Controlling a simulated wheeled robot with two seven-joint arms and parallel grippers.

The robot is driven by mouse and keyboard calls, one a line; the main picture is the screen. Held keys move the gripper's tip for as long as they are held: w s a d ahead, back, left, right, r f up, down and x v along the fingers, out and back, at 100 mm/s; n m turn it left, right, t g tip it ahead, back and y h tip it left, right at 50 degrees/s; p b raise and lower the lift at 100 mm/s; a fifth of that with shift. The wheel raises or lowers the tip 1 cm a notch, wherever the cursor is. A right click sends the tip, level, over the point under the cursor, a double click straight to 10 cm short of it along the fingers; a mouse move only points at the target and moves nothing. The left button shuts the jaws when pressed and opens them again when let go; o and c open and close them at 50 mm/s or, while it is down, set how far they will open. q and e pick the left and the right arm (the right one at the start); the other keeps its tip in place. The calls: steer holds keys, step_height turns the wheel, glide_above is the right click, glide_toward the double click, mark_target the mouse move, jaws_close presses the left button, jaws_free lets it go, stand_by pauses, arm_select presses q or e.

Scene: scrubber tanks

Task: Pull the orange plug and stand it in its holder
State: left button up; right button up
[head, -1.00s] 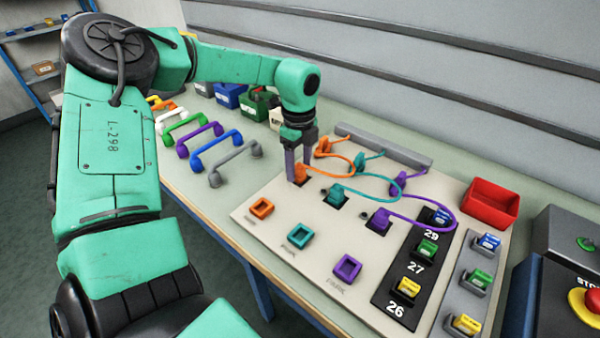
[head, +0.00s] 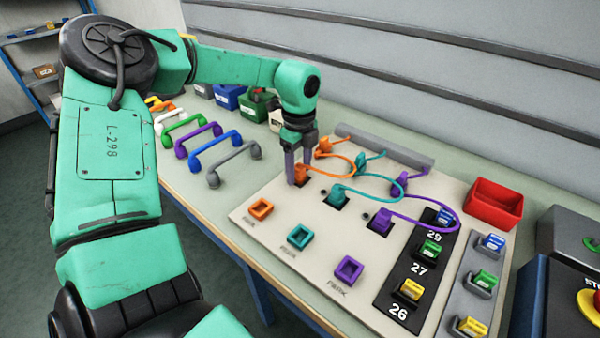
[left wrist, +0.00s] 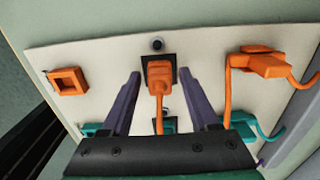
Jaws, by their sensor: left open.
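The orange plug (head: 302,175) sits in its black socket on the pale board, with its orange cord looping to the grey rail at the back. In the left wrist view the orange plug (left wrist: 160,80) stands between the two fingers, with a gap on each side. My left gripper (head: 298,168) is open around it; its fingers (left wrist: 160,95) also show in the left wrist view. The orange holder (head: 261,208), a square open frame, is empty at the board's front left and also shows in the left wrist view (left wrist: 68,82). My right gripper is not in view.
Teal (head: 338,194) and purple (head: 380,222) plugs sit in sockets nearby, their cords crossing the board. Empty teal (head: 300,236) and purple (head: 348,268) holders line the front. A red bin (head: 494,204) stands right. Coloured handles (head: 215,150) lie left of the board.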

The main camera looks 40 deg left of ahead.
mark_target(299, 166)
arm_select(q)
steer(key=shift+b, duration=0.3)
stand_by(0.5)
jaws_close()
stand_by(1.2)
steer(key=o, duration=0.6)
jaws_free()
step_height(299, 166, up, 15)
steer(key=shift+f, duration=0.2)
